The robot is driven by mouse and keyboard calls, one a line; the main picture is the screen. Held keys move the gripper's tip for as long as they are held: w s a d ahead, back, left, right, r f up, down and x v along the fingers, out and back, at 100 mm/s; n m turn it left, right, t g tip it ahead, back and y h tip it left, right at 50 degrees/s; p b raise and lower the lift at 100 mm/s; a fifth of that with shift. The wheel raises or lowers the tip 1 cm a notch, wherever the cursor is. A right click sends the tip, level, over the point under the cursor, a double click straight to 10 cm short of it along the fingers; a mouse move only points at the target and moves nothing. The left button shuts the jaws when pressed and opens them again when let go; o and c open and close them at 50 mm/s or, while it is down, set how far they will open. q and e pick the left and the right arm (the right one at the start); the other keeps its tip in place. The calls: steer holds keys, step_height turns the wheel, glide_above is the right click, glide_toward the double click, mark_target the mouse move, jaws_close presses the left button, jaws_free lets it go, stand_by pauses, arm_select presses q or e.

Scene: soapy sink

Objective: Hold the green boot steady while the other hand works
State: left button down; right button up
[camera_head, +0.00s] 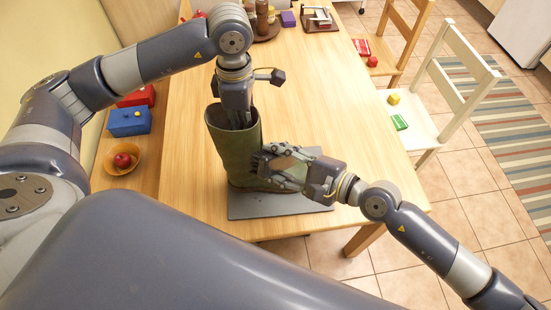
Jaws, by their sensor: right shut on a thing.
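The green boot (224,150) stands upright on a grey mat (258,208) near the front edge of the wooden table. My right gripper (268,163) comes in from the right and is shut on the boot at the lower shaft, above the foot. It hides much of the foot. My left gripper (238,122) points down from above into the boot's open top. Its fingertips are partly hidden inside the shaft, so I cannot tell whether it is open or shut.
A bench on the left holds a blue box (129,121), a red box (138,97) and an orange bowl (132,152) with a red fruit. White (427,134) and wooden chairs stand right. The table's right middle is clear.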

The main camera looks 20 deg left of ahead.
steer(key=shift+s+d, duration=0.2)
steer(key=shift+d, duration=1.2)
steer(key=shift+s+d, duration=0.2)
steer(key=shift+d, duration=1.2)
arm_select(q)
steer(key=shift+s+f, duration=0.1)
steer(key=shift+s, duration=0.05)
steer(key=c, duration=1.6)
jaws_free()
steer(key=shift+o, duration=0.2)
arm_select(e)
steer(key=shift+a, duration=0.1)
arm_select(q)
steer(key=r, duration=1.2)
steer(key=shift+w+a, duration=0.15)
steer(key=shift+w, duration=0.05)
